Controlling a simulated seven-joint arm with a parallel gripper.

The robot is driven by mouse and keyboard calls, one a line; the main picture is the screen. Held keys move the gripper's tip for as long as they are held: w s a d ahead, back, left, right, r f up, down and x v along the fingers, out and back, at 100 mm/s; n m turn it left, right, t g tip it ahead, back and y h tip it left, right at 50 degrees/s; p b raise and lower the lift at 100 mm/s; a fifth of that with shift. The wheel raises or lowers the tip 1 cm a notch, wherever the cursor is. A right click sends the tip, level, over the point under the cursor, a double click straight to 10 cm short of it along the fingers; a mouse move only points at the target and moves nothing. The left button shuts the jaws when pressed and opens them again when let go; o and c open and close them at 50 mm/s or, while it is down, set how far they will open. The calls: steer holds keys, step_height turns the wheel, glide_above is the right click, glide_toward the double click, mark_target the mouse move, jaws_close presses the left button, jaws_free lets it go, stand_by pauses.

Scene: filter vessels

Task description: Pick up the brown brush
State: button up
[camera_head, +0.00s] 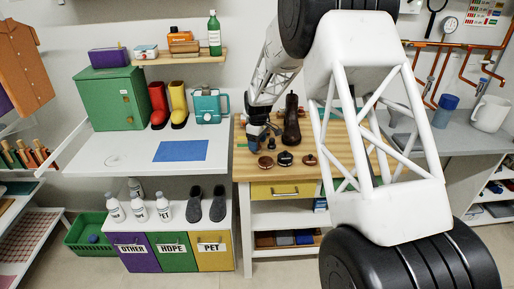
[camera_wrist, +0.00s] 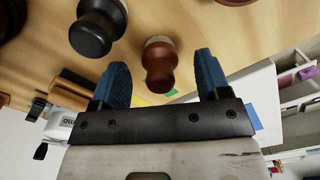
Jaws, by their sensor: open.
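The brown brush (camera_wrist: 160,66), with a rounded knob handle and a pale bristle end, shows in the wrist view over the wooden bench top. It appears between the two blue fingers of my gripper (camera_wrist: 160,74), which are open with nothing clamped. I cannot tell how far the brush is from the fingers in depth. A similar black brush (camera_wrist: 97,28) is to its left. In the head view my gripper (camera_head: 258,140) is low over the left part of the wooden workbench (camera_head: 246,170). The brown brush is too small and partly covered to make out surely there.
A white table (camera_head: 120,150) with a blue mat (camera_head: 181,151) is to the left.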

steer(key=shift+f, duration=1.05)
steer(key=shift+c, duration=0.5)
steer(key=c, duration=0.9)
steer(key=shift+r, duration=0.15)
steer(key=shift+r, duration=0.4)
step_height(320, 180, up, 3)
steer(key=shift+s+f, duration=0.15)
steer(key=shift+f, duration=0.05)
steer(key=s, duration=0.5)
steer(key=s+d+r, duration=0.1)
steer(key=s, duration=0.4)
steer(key=s+d, duration=0.1)
steer(key=s, duration=0.4)
steer(key=shift+s+d+r, duration=0.15)
steer(key=shift+s, duration=0.15)
